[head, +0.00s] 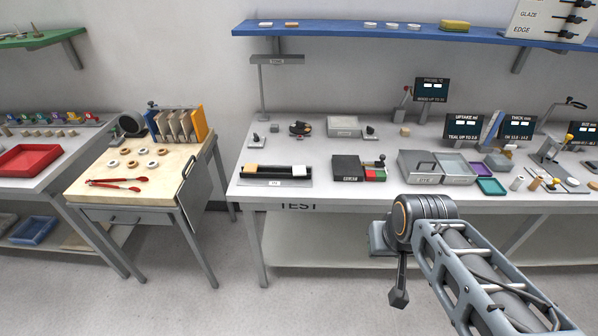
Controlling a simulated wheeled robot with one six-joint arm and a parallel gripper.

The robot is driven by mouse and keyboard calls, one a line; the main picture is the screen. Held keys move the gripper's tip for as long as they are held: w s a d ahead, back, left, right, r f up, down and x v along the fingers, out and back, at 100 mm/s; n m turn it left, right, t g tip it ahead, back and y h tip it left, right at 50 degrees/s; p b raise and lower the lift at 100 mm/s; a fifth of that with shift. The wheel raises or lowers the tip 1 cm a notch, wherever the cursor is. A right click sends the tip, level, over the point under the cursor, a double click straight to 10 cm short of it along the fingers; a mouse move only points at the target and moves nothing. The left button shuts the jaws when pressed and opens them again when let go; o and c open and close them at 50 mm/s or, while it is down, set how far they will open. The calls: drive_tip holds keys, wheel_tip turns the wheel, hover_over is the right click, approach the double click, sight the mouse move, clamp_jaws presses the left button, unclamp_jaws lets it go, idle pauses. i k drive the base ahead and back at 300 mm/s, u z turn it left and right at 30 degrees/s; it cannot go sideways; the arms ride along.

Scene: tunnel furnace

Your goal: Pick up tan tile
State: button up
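A small tan tile (251,169) appears to lie at the left end of a long black holder (277,175) on the test bench. A white tile (299,168) lies at the holder's right end. A small tan block (405,131) stands farther back on the same bench; I cannot tell whether it is a tile. My arm (425,210) reaches in from the lower right, in front of the bench and well right of the holder. A dark end piece (398,297) hangs below its joint. My gripper's fingers cannot be made out, and no held object shows.
A blue shelf (350,31) hangs above. A wooden cart (100,190) with rings and red tongs (114,185) stands left. Floor between is clear.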

sight(249, 167)
drive_tip(key=u, duration=0.3)
drive_tip(key=k, duration=0.35)
drive_tip(key=u, duration=3.45)
drive_tip(key=i, duration=0.1)
drive_tip(key=z, duration=1.75)
drive_tip(key=i, duration=0.85)
drive_tip(key=z, duration=0.75)
drive_tip(key=i, duration=0.8)
drive_tip(key=z, duration=0.85)
